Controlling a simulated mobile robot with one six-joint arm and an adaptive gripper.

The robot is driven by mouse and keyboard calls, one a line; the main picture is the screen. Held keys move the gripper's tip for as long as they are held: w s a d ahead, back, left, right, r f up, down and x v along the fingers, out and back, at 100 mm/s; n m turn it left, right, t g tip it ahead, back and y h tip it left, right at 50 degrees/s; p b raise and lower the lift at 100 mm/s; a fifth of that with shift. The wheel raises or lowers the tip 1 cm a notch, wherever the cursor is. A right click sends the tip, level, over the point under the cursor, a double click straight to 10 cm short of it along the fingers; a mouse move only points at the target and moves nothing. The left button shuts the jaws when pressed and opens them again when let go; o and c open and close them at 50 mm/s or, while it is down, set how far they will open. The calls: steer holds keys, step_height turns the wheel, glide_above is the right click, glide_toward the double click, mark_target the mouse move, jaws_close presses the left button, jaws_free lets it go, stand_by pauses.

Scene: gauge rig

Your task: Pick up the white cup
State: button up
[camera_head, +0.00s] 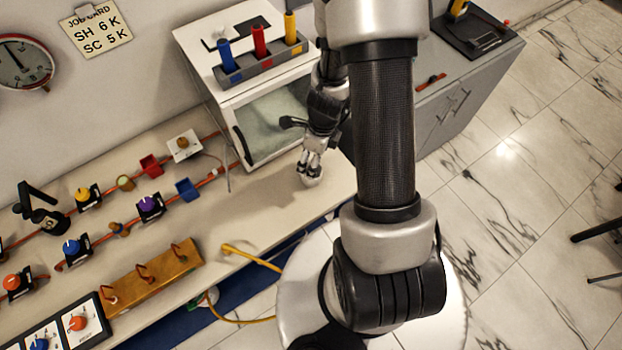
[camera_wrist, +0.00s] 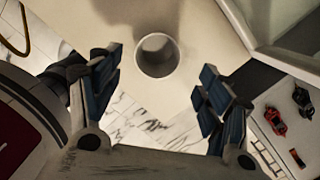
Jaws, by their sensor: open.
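The white cup (camera_wrist: 157,57) stands on the pale bench top in the wrist view, seen from above with its round mouth facing me and a shaded inside. My gripper (camera_wrist: 160,76) is open, with one dark-padded finger on each side of the cup and a gap between each finger and the cup. In the head view my gripper (camera_head: 309,163) points down near the bench's right end, and the cup (camera_head: 314,181) shows just below the fingertips, partly hidden by them. I see nothing held in the fingers.
A white glass-fronted box (camera_head: 236,150) stands close behind and left of my gripper, with a rack of coloured tubes (camera_head: 262,66) on top. A grey cabinet (camera_head: 455,105) stands to the right.

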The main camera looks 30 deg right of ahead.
steer(key=f+b, duration=0.4)
steer(key=f, duration=0.1)
steer(key=f+b, duration=0.2)
steer(key=f, duration=0.1)
steer(key=shift+w+a+f, duration=0.15)
steer(key=shift+a+f, duration=0.1)
steer(key=shift+a, duration=0.05)
steer(key=shift+r, duration=0.1)
steer(key=shift+c, duration=0.5)
steer(key=c, duration=1.1)
